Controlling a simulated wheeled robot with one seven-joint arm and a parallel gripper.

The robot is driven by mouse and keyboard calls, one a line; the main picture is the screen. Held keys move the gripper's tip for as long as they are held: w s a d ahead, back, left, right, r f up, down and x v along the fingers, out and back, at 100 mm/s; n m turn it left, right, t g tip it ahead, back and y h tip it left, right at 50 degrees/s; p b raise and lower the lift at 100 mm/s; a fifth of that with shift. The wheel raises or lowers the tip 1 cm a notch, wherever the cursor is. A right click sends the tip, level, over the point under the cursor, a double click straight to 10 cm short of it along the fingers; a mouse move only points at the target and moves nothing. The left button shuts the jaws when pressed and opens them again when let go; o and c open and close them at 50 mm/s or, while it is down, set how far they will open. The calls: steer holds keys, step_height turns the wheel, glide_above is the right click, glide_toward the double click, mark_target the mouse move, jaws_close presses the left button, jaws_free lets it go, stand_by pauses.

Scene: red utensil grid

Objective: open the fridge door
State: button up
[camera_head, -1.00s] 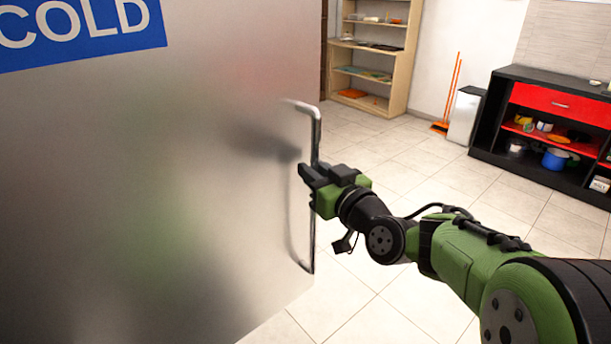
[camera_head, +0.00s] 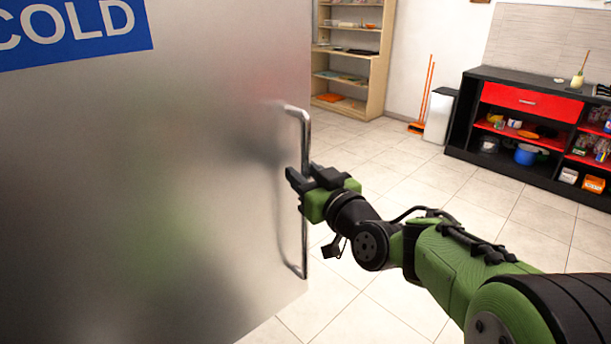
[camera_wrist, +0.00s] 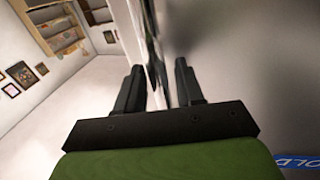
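The fridge door (camera_head: 130,190) is a large brushed metal panel filling the left of the head view, with a blue "COLD" label (camera_head: 75,30). A long vertical metal bar handle (camera_head: 304,235) stands near its right edge. My gripper (camera_head: 297,178) is at the middle of the handle, its fingers pointing at the door. In the wrist view the two fingers (camera_wrist: 160,88) are apart on either side of the handle (camera_wrist: 153,50), with gaps showing, so it looks open around the bar. No opening into the fridge shows; I cannot tell whether the door is ajar.
Tiled floor (camera_head: 400,200) is clear to the right of the door. A wooden shelf (camera_head: 348,60), an orange broom and dustpan (camera_head: 423,105), a white bin (camera_head: 439,115) and a black-and-red cabinet (camera_head: 525,105) stand along the back wall.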

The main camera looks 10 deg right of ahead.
steer(key=b+v, duration=0.2)
steer(key=v, duration=1.3)
steer(key=shift+s+d+b, duration=0.2)
steer(key=shift+s+b, duration=0.15)
steer(key=shift+b, duration=0.05)
